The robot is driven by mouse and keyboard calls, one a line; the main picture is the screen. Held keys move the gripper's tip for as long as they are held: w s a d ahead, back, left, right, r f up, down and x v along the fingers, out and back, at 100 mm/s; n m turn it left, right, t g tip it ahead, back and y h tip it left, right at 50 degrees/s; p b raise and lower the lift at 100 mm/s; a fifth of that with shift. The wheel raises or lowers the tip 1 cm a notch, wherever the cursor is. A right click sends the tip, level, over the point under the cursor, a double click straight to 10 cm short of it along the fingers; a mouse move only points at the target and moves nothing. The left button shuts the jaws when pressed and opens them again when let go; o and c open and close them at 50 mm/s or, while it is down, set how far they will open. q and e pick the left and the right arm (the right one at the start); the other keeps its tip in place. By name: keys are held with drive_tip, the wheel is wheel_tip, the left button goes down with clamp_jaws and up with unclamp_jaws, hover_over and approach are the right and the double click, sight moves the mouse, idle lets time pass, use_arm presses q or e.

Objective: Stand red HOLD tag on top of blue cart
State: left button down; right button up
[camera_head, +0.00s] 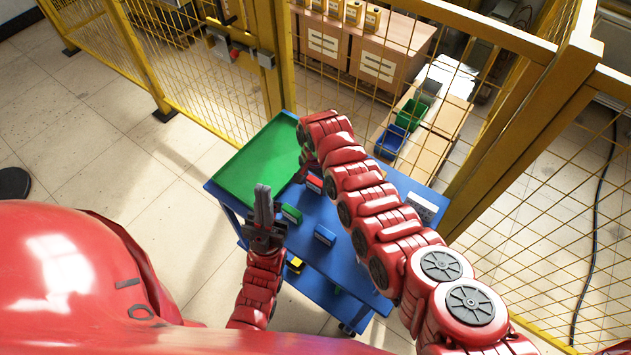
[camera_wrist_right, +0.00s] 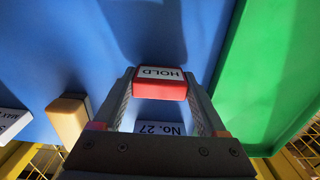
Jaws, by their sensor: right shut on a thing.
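The red HOLD tag (camera_wrist_right: 160,83) is between the two fingertips of my right gripper (camera_wrist_right: 160,88) in the right wrist view, with its white label facing the camera. In the head view the red tag (camera_head: 314,184) shows beside my right arm, over the blue cart (camera_head: 312,262). The blue top (camera_wrist_right: 55,45) lies behind it in the wrist view; I cannot tell whether the tag touches it. My right gripper is mostly hidden by its arm in the head view. My left gripper (camera_head: 264,206) points up, shut and empty, at the cart's left side.
A green panel (camera_head: 255,160) covers the cart's far left part. Green (camera_head: 291,213), blue (camera_head: 325,235) and yellow (camera_head: 295,265) blocks are near the cart's left side. A white "No. 27" label (camera_wrist_right: 160,128) lies below the tag. Yellow mesh fencing (camera_head: 205,80) stands behind.

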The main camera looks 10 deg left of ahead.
sight(315, 181)
drive_tip(key=shift+f, duration=0.1)
drive_tip(key=shift+f, duration=0.15)
drive_tip(key=o, duration=1.3)
drive_tip(key=shift+r, duration=0.3)
wheel_tip(315, 181, up, 8)
drive_tip(key=shift+f+b, duration=0.25)
drive_tip(key=shift+b, duration=0.95)
wheel_tip(315, 181, up, 3)
drive_tip(key=shift+r+p, duration=0.2)
drive_tip(key=shift+p, duration=0.45)
drive_tip(key=shift+r, duration=0.5)
